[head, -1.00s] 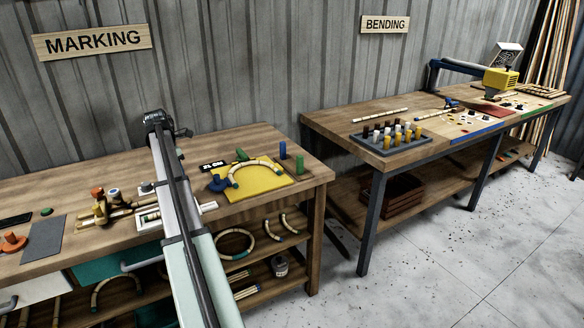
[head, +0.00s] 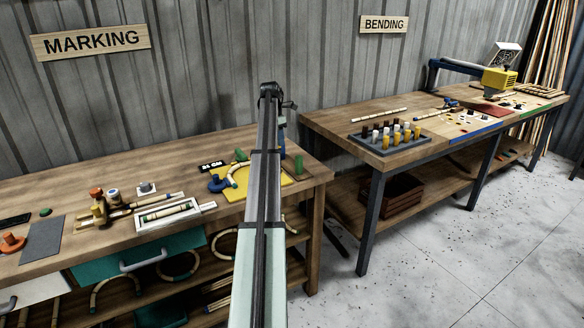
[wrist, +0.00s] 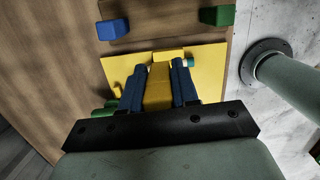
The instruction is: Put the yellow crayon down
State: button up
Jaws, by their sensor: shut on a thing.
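In the wrist view my gripper (wrist: 158,68) has its two dark blue fingers closed on the yellow crayon (wrist: 157,94), a blocky yellow piece between them. The crayon is in front of a yellow board (wrist: 212,72) of nearly the same colour, so I cannot tell whether it touches the board. In the head view my arm reaches over the right end of the marking bench and hides the gripper and crayon. The yellow board (head: 234,194) shows partly beside the arm.
A blue block (wrist: 115,29) and a green block (wrist: 217,16) stand near the board; the green one also shows in the head view (head: 299,164). A curved rattan piece (head: 232,173) and a blue object (head: 219,184) are left of my arm. A white tray (head: 161,225) lies further left.

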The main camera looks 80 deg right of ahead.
jog(key=s+d, duration=0.3)
jog(key=s, duration=0.2)
jog(key=shift+m, duration=0.3)
jog(key=shift+s+d+f, duration=0.1)
jog(key=shift+f, duration=2.35)
jog(key=shift+s+d+f, duration=0.1)
jog(key=shift+f, duration=2.3)
jog(key=shift+f, duration=0.15)
jog(key=o, duration=0.9)
jog(key=shift+c, duration=0.2)
notch_tip(320, 180, up, 12)
jog(key=w+a, duration=0.1)
jog(key=shift+w+a, duration=0.15)
